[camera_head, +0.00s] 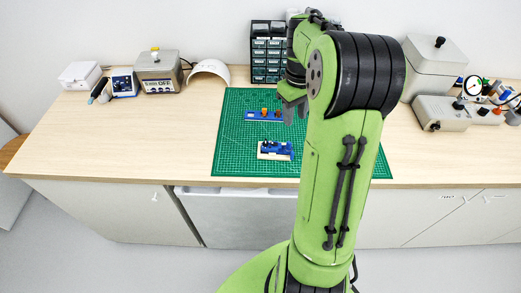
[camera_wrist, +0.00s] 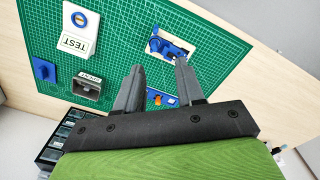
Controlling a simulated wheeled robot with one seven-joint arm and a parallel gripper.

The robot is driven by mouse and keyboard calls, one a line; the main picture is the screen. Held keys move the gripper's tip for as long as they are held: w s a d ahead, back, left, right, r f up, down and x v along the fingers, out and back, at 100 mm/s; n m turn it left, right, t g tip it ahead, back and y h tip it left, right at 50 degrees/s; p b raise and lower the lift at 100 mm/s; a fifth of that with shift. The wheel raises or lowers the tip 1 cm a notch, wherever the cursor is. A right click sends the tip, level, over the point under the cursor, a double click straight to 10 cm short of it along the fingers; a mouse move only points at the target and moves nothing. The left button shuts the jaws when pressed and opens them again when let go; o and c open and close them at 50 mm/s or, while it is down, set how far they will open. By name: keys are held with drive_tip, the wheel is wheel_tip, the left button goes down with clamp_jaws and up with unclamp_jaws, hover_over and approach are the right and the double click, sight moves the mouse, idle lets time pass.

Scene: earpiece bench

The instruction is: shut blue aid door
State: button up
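A small blue device, which looks like the blue aid, sits in a cream holder (camera_head: 275,155) on the green mat (camera_head: 232,150) in the head view. The blue aid (camera_wrist: 168,48) also shows beyond my fingertips in the wrist view. Its door is too small to make out, so I cannot tell how far it stands open. My gripper (camera_wrist: 159,66) is open and empty, with its two dark fingers apart above the mat. In the head view my gripper (camera_head: 294,106) is partly hidden by my arm and hangs behind and to the right of the aid.
A blue strip with orange parts (camera_head: 264,115) lies behind the aid. The wrist view shows a white TEST box (camera_wrist: 79,32), a grey open box (camera_wrist: 88,88) and a blue block (camera_wrist: 44,70) on the mat. A drawer cabinet (camera_head: 268,55) stands at the back. The mat's front left is clear.

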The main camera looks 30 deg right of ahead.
sight(293, 153)
drive_tip(key=f, duration=0.5)
drive_tip(key=d+f+b, duration=0.1)
drive_tip(key=f, duration=0.5)
drive_tip(key=f+b, duration=0.1)
drive_tip(key=f, duration=0.4)
drive_tip(key=shift+s+d+f, duration=0.15)
drive_tip(key=shift+s+f, duration=0.05)
drive_tip(key=shift+c, duration=0.2)
clamp_jaws()
